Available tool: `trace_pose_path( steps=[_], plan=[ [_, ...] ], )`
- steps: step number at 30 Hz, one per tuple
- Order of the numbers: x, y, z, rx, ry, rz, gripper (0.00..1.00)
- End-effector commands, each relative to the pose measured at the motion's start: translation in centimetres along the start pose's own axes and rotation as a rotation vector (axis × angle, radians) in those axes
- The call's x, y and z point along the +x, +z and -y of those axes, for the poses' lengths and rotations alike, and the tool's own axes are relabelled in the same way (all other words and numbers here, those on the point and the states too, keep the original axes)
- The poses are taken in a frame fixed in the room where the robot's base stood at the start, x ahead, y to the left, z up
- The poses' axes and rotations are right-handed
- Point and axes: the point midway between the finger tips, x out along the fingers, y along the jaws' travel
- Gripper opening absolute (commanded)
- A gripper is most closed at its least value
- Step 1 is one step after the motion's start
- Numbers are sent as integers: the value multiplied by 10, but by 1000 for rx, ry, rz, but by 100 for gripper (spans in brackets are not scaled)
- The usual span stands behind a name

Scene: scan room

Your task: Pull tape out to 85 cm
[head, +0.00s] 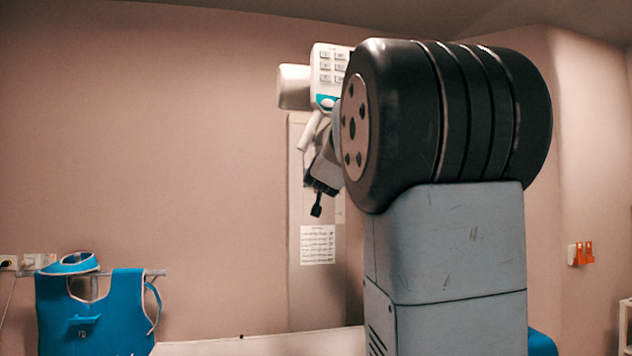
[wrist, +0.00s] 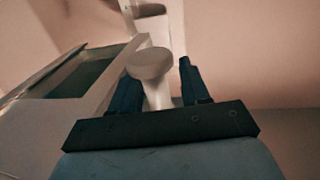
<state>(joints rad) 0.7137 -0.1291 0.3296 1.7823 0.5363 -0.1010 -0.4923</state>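The white tube head (head: 294,86) with a keypad panel (head: 332,70) is high on the wall side in the head view, partly hidden by my arm. A pale handle (head: 308,131) slants down from it. My gripper (wrist: 158,72) has its two dark fingers apart in the wrist view. A white round knob on a stem (wrist: 150,64) stands between them in the picture; I cannot tell if either finger touches it. A pale housing with a dark panel (wrist: 84,76) lies left of the fingers. I cannot make out a tape or its scale.
A pale upright panel (head: 301,285) with a printed sheet (head: 317,245) stands behind my arm. A blue apron (head: 95,318) hangs at lower left. A white surface (head: 265,346) runs along the bottom.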

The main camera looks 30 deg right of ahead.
Motion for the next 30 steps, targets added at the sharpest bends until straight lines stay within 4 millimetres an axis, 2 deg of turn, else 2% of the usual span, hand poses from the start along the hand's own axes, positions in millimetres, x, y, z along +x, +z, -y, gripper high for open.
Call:
trace_pose_path(
  steps=[2,14,30],
  plan=[
    [0,0,0,0,0,0,38],
    [0,0,1,0,-1,0,0],
    [-2,3,9,-1,-12,1,0]
  ],
)
